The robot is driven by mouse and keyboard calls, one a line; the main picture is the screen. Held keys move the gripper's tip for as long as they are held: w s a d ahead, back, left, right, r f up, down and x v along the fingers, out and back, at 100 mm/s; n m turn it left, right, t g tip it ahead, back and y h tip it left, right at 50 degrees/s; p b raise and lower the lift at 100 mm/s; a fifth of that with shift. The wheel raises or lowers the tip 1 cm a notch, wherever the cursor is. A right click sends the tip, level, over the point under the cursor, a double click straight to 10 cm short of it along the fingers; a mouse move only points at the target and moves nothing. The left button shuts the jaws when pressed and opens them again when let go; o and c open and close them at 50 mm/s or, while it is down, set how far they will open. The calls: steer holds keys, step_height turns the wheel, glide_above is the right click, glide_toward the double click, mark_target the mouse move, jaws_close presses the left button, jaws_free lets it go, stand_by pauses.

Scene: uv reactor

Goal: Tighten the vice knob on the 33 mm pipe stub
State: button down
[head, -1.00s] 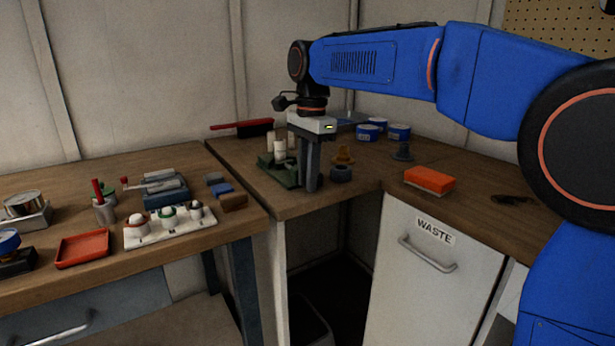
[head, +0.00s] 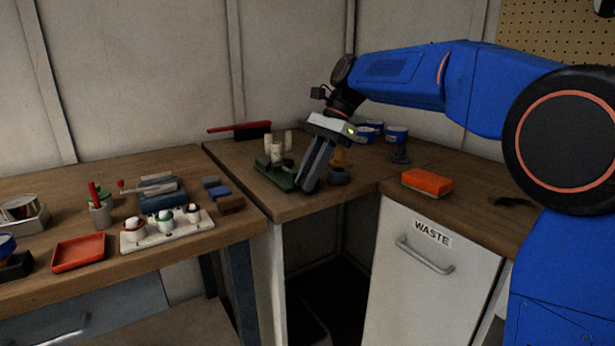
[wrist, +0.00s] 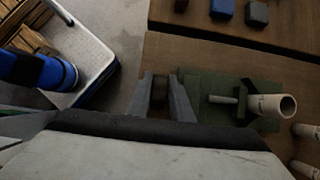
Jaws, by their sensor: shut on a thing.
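The green vice (head: 272,176) stands on the corner bench, with a pale pipe stub (head: 277,153) upright in it. In the wrist view the vice (wrist: 205,84) lies right of my fingers, with the stub (wrist: 270,106) and a thin rod beside it. My gripper (head: 309,186) is low at the vice's right front end, its fingers slanted down to the left. In the wrist view my gripper (wrist: 164,96) is shut on a dark brownish piece, the vice knob (wrist: 158,92), mostly hidden by the fingers. I cannot read the stub's size.
More pale stubs (head: 288,139) stand behind the vice. A dark ring (head: 339,176) and an amber fitting (head: 342,157) are close on the right. An orange block (head: 427,182) lies further right.

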stand_by(0.3)
steer(key=c, duration=1.9)
jaws_free()
steer(key=shift+o, duration=0.2)
steer(key=v, duration=1.7)
steer(key=shift+r, duration=0.2)
steer(key=shift+w, duration=0.1)
